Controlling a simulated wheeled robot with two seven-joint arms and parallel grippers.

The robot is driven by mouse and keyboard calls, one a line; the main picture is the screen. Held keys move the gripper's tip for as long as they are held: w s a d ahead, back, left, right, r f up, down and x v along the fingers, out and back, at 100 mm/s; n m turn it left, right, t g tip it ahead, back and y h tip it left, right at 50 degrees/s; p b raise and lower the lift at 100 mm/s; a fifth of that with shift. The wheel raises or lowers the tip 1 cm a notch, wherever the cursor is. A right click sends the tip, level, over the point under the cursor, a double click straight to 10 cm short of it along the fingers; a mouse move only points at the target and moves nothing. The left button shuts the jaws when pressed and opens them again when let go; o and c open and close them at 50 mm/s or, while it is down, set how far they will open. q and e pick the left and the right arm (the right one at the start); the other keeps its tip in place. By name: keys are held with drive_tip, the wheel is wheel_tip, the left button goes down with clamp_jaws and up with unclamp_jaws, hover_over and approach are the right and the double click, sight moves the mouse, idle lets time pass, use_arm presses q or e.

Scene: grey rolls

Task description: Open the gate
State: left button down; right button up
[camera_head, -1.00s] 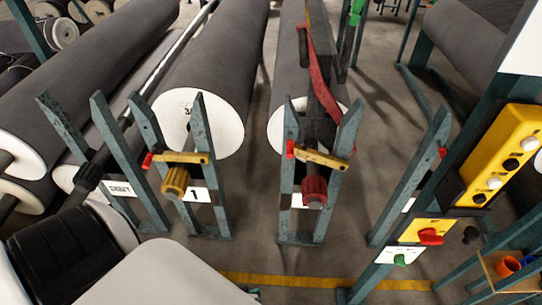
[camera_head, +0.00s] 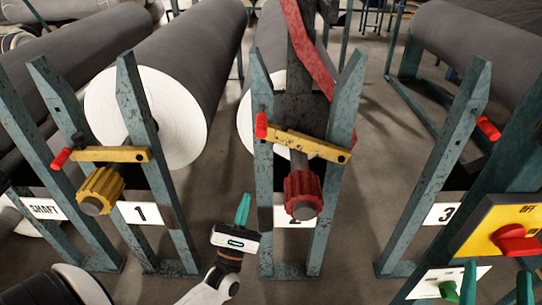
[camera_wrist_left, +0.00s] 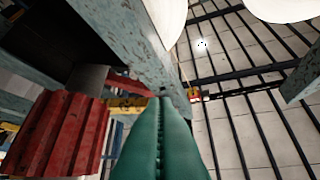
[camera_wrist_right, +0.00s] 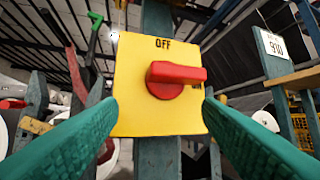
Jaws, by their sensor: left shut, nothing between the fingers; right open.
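Yellow gate bars close the tops of two post pairs: one at stand 1 (camera_head: 112,154), one at stand 2 (camera_head: 308,145). Each has a red grip at its left end, the stand 2 grip (camera_head: 261,125) among them. A red ribbed knob (camera_head: 304,195) sits below the stand 2 bar and shows large in the left wrist view (camera_wrist_left: 58,135). My left gripper (camera_head: 242,208) is shut and empty, left of and below the stand 2 bar, apart from it.
The red rotary switch (camera_wrist_right: 172,80) lies sideways on its panel. A grey roll (camera_head: 165,100) lies behind stand 1. Stand 3 has posts (camera_head: 440,170) and a red grip (camera_head: 488,128). Teal posts flank my left gripper; the floor between stands 2 and 3 is clear.

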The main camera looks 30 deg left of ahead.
use_arm(q)
drive_tip(key=shift+n, duration=0.3)
drive_tip(key=x, duration=1)
drive_tip(key=shift+r, duration=0.6)
use_arm(e)
drive_tip(key=shift+s+d+r+t, duration=0.1)
drive_tip(key=shift+s+r+t, duration=0.35)
drive_tip(key=shift+r, duration=0.15)
drive_tip(key=shift+s+r+t, duration=0.35)
drive_tip(key=shift+r+t, duration=0.1)
drive_tip(key=shift+r, duration=0.15)
use_arm(q)
drive_tip(key=shift+w+d+r, duration=0.1)
drive_tip(key=shift+d+r, duration=0.1)
drive_tip(key=shift+r, duration=0.35)
drive_tip(key=shift+w+d+r, duration=0.1)
drive_tip(key=shift+d+r, duration=0.1)
drive_tip(key=shift+r, duration=0.35)
use_arm(e)
drive_tip(key=shift+f, duration=0.1)
use_arm(q)
drive_tip(key=shift+d+r, duration=0.2)
drive_tip(key=shift+r, duration=0.35)
use_arm(e)
drive_tip(key=shift+w, duration=0.1)
